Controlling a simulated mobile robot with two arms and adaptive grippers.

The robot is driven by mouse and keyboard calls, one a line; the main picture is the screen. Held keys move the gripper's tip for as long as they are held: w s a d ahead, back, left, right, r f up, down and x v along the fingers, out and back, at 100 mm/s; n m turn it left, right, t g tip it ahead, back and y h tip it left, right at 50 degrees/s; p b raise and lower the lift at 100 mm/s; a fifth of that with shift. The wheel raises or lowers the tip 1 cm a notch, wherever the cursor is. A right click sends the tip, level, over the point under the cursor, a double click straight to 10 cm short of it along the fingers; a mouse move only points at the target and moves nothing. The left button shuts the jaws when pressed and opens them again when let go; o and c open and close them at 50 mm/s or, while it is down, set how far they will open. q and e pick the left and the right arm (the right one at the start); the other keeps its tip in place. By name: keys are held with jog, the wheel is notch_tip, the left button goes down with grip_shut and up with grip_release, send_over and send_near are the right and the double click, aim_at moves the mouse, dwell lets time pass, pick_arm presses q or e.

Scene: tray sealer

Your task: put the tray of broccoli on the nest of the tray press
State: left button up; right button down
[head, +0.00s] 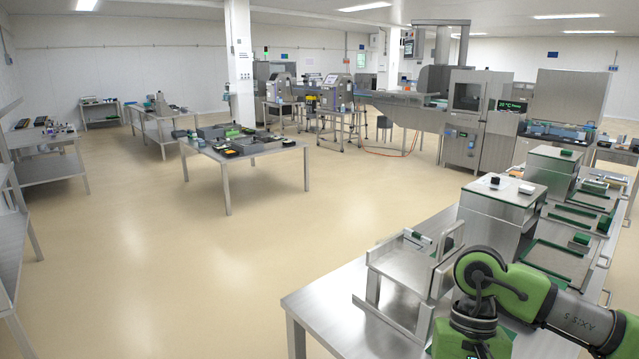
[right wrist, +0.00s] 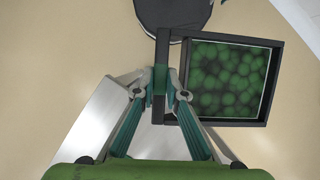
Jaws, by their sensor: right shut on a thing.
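In the right wrist view the tray of broccoli (right wrist: 275,85) is a square black tray filled with green florets. My right gripper (right wrist: 160,95) is shut on the upright black bar at the tray's left side. The tray hangs to the right of the fingers, above the pale floor. In the head view a steel press (head: 500,205) stands on the bench at the right, with a green-edged flat plate (head: 552,258) beside it that looks like a nest. My green right arm covers part of the bench; its gripper is hidden there. My left gripper is in neither view.
A steel stand (head: 400,268) sits on the near part of the steel bench (head: 330,305). More green-edged plates (head: 572,216) and a second steel press (head: 552,170) are farther back. A table with dark trays (head: 245,150) stands mid-room.

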jog(key=n, duration=0.1)
jog(key=s+n, duration=0.1)
jog(key=s+n+h, duration=0.1)
jog(key=shift+s+a+f, duration=0.2)
jog(key=shift+a+f, duration=0.05)
jog(key=shift+a, duration=0.1)
jog(key=shift+a, duration=0.1)
dwell(0.7)
